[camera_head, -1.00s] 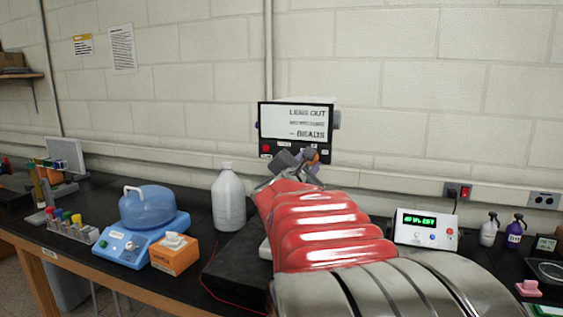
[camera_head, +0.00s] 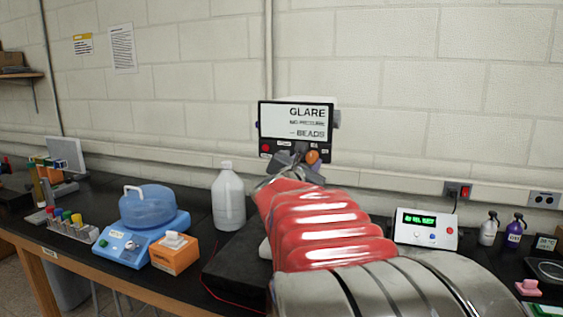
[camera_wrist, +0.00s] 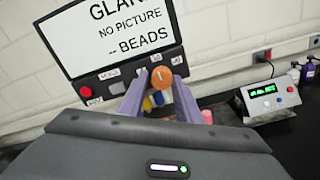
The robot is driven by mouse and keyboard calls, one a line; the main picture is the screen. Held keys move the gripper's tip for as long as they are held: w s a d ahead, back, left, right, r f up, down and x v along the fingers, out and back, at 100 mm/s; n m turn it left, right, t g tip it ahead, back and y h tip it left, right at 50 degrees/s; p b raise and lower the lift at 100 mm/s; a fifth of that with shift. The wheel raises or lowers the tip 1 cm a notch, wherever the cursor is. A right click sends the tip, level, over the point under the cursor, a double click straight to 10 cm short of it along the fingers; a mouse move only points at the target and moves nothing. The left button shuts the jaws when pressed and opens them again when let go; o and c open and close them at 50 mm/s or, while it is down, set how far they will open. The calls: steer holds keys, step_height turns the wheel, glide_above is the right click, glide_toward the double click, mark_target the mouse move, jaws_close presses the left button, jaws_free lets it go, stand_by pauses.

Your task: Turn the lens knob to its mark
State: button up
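A dark panel (camera_head: 268,135) with a white screen stands at the wall end of the bench. The screen (camera_head: 295,121) reads "GLARE" and "BEADS"; in the wrist view it (camera_wrist: 125,30) also shows "NO PICTURE". An orange knob (camera_head: 312,157) sits low on the panel; in the wrist view it (camera_wrist: 161,77) appears between my fingertips, with blue and yellow parts below it. I cannot tell which knob is the lens knob. My gripper (camera_head: 291,158) is close to the panel, its fingers (camera_wrist: 161,90) spread apart. Contact with the knob cannot be made out.
A red button (camera_wrist: 85,92) is at the panel's lower left. A white box with a green display (camera_head: 421,229) stands on the right. A white jug (camera_head: 228,198), an orange box (camera_head: 175,253) and a blue-lidded device (camera_head: 146,207) stand on the left.

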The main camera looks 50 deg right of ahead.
steer(key=o, duration=0.4)
steer(key=v, duration=1.3)
steer(key=shift+s+a, duration=0.2)
steer(key=shift+a, duration=0.15)
steer(key=shift+f, duration=0.1)
